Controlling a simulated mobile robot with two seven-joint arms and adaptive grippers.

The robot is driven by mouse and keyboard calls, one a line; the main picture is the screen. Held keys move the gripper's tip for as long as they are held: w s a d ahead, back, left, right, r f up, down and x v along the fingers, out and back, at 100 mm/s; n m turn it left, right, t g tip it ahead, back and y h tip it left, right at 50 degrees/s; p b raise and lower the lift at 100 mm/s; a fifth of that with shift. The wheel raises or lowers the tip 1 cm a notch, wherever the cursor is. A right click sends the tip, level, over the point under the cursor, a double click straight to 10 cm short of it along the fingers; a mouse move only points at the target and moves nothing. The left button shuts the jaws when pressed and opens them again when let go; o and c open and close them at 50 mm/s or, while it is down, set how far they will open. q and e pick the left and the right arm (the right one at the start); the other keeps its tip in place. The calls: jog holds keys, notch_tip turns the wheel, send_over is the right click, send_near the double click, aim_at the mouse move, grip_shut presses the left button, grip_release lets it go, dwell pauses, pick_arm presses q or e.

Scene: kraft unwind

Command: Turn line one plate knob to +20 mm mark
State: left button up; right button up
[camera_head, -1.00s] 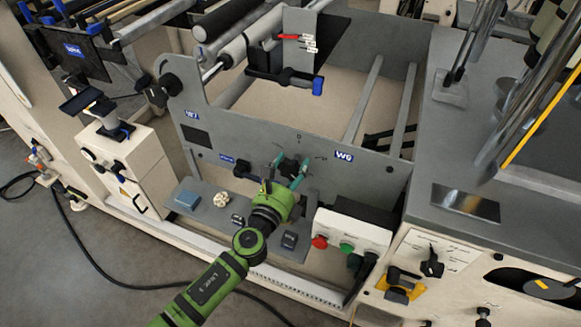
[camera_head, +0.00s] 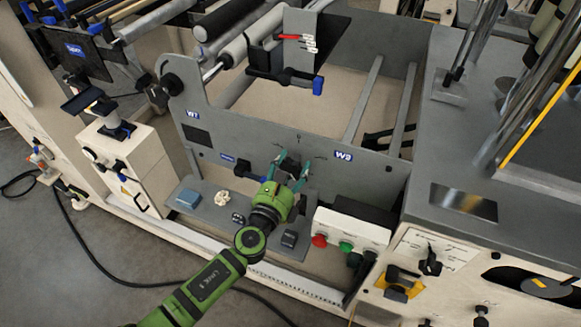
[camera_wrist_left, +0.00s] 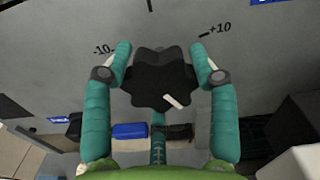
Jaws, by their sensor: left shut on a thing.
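The plate knob (camera_wrist_left: 160,78) is a black lobed knob on the grey machine plate (camera_wrist_left: 240,55). A white pointer mark shows low on its face, right of centre. The scale reads "-10" at its left and "+10" at its right, with a tick above. No +20 mark is readable. My left gripper (camera_wrist_left: 160,75) has its teal fingers on both sides of the knob and is shut on it; fingertip contact is hard to see. In the head view my left gripper (camera_head: 287,168) reaches the plate and largely hides the knob. My right gripper is out of view.
A shelf (camera_head: 215,213) below the plate holds a blue box (camera_head: 187,199), a pale lumpy item (camera_head: 222,198) and small dark items. A button box (camera_head: 350,230) with red and green buttons stands right of the gripper. Rollers (camera_head: 235,45) lie above.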

pick_arm(q)
jog(key=shift+s+d+f, duration=0.15)
jog(key=shift+s+f, duration=0.15)
jog(key=shift+f, duration=0.3)
jog(key=o, duration=1)
jog(key=shift+o, duration=0.8)
jog(key=shift+w, duration=0.1)
jog(key=shift+w+d+r, duration=0.1)
jog(key=shift+s+a, duration=0.2)
jog(key=v, duration=1.1)
jog(key=shift+s, duration=0.25)
jog(key=shift+a, duration=0.15)
